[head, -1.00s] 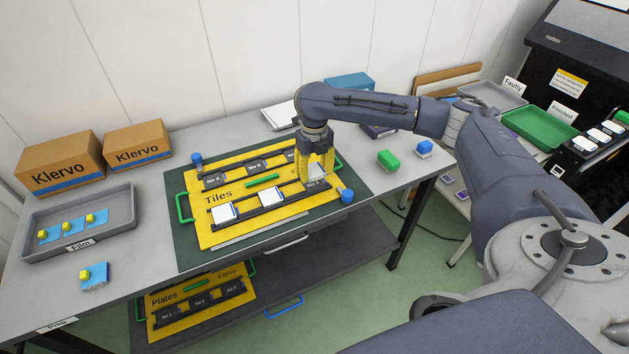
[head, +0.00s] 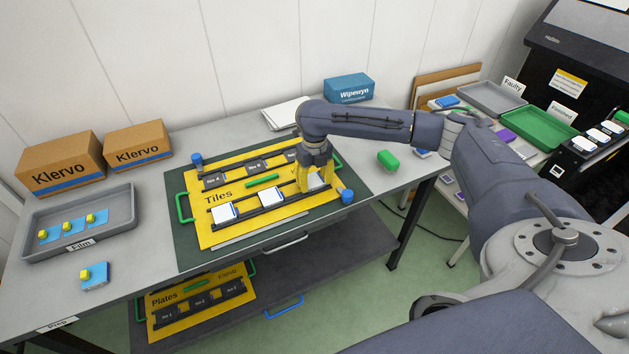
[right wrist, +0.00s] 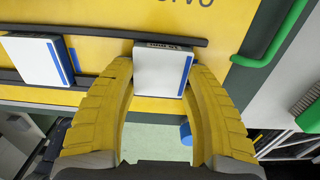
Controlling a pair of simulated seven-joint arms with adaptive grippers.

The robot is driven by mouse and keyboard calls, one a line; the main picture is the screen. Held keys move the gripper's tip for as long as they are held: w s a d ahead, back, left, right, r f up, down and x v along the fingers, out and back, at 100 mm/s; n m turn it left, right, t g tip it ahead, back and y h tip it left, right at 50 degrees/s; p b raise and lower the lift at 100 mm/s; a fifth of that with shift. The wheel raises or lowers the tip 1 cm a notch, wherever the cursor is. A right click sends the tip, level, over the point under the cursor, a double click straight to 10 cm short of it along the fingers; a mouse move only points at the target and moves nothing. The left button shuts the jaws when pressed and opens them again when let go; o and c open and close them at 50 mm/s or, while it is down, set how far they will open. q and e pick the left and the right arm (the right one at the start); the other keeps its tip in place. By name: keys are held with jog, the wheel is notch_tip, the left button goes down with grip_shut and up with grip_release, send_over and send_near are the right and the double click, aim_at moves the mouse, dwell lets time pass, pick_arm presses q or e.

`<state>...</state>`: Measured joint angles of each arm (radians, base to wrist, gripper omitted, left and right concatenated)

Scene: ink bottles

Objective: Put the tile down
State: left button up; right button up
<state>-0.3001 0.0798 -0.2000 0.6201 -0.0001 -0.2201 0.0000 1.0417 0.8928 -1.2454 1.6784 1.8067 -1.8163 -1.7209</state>
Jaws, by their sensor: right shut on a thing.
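A white tile with a blue edge stripe (right wrist: 162,72) sits between the yellow fingers of my right gripper (right wrist: 160,88), which is shut on it. In the head view my right gripper (head: 316,178) is at the right end of the front black rail on the yellow Tiles board (head: 222,238), and part of the held tile (head: 318,182) shows. The tile is at the rail's third position; I cannot tell whether it touches the rail. Two other white tiles (head: 224,212) (head: 271,196) sit along the same rail. My left gripper is not in view.
Blue knobs (head: 347,196) (head: 197,160) stand at the board's corners. A green block (head: 388,159) lies to the right on the table. A grey Film tray (head: 122,228) and cardboard boxes (head: 60,162) are at the left. The table's front edge is close to the board.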

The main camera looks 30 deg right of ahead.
aim_at(315, 181)
jog(key=shift+s+f, duration=0.25)
jog(key=shift+f, duration=0.55)
jog(key=shift+c, duration=1.3)
jog(key=o, duration=1.4)
jog(key=r, duration=1.3)
jog(key=shift+w+r, duration=0.25)
jog(key=shift+r, duration=0.05)
